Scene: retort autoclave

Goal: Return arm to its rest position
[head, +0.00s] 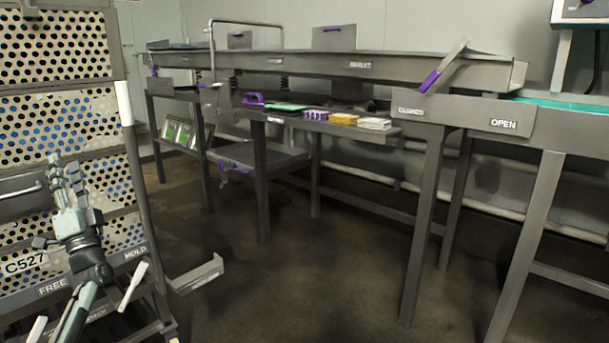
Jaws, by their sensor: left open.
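My left gripper (66,183) is in the lower left of the head view, with its arm coming up from the bottom edge. Its fingers point up and are apart, and I see nothing between them. It is in front of a tall perforated metal rack (60,105) marked C527. I cannot tell whether the gripper touches the rack. My right gripper and right arm are not in view.
Below the gripper are labels FREE and HOLD with pale levers (133,287). A grey bracket (197,274) juts out low beside the rack. Long grey tables (462,118) stand at the back and right. The floor (290,285) between is clear.

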